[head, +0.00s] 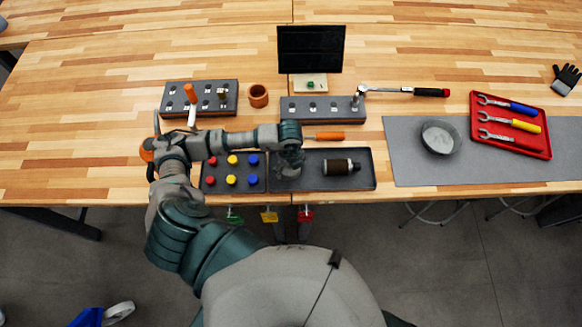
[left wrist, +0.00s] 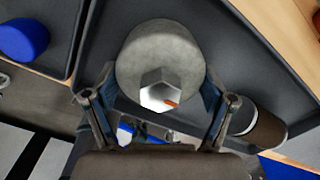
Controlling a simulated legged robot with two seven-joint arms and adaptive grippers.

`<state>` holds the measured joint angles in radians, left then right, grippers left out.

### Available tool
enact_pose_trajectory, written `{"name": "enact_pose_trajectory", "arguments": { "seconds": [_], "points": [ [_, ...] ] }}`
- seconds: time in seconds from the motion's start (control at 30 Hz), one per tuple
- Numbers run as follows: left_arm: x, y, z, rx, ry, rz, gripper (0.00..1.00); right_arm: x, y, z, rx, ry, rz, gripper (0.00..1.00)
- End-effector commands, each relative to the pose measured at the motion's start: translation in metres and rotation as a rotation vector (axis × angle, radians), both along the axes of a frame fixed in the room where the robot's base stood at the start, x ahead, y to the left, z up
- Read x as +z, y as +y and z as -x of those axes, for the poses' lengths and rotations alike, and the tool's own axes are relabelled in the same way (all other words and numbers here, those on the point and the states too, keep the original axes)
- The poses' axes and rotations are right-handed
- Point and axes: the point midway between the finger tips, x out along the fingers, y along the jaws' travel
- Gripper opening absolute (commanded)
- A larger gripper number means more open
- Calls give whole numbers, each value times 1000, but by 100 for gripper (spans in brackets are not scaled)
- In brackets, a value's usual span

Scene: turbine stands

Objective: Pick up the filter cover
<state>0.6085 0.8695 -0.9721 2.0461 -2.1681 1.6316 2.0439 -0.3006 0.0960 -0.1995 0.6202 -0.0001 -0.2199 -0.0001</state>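The filter cover is most likely the grey round piece with a pale hexagonal top (left wrist: 160,52) in the left wrist view. It sits on the dark tray (head: 373,181), in the tray's left part. In the head view my left gripper (head: 290,158) is above it and hides most of it. In the left wrist view the fingers of my left gripper (left wrist: 159,78) stand apart, one on each side of the cover, close to its edges. I cannot see clear contact. A brown and black cylinder (head: 340,167) lies on the same tray, and its end shows in the left wrist view (left wrist: 262,127). My right gripper is not in view.
A tray of red, yellow and blue caps (head: 231,169) adjoins on the left. Dark socket blocks (head: 320,108), a black screen (head: 311,49) and an orange-handled tool (head: 328,136) are behind. A grey mat (head: 405,165) with a round dish (head: 440,138) and a red wrench tray (head: 535,150) are right.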

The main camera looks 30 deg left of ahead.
Motion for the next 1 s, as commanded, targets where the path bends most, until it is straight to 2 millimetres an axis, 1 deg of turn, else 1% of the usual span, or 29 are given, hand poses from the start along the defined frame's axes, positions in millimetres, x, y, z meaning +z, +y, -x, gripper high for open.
{"name": "enact_pose_trajectory", "arguments": {
  "seconds": [0.03,0.13,0.17,0.3,0.37,0.47,0.57,0.77,0.97,1.0],
  "points": [
    [-1,1,0,1,2,-2,48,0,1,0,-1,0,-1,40],
    [-1,0,1,2,3,-4,22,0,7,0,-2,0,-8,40],
    [-1,-1,0,2,4,-5,20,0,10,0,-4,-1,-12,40],
    [-1,-2,1,2,7,-8,20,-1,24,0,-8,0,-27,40],
    [-1,-3,1,2,7,-10,20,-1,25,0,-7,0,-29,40],
    [1,-4,1,1,7,-10,20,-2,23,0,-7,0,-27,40],
    [8,-5,1,0,5,-8,20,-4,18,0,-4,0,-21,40],
    [35,-3,0,0,-1,-5,20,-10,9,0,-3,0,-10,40],
    [37,-29,37,-7,3,-3,20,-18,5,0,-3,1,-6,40],
    [38,-36,46,-7,3,-1,20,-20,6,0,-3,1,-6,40]
  ]
}}
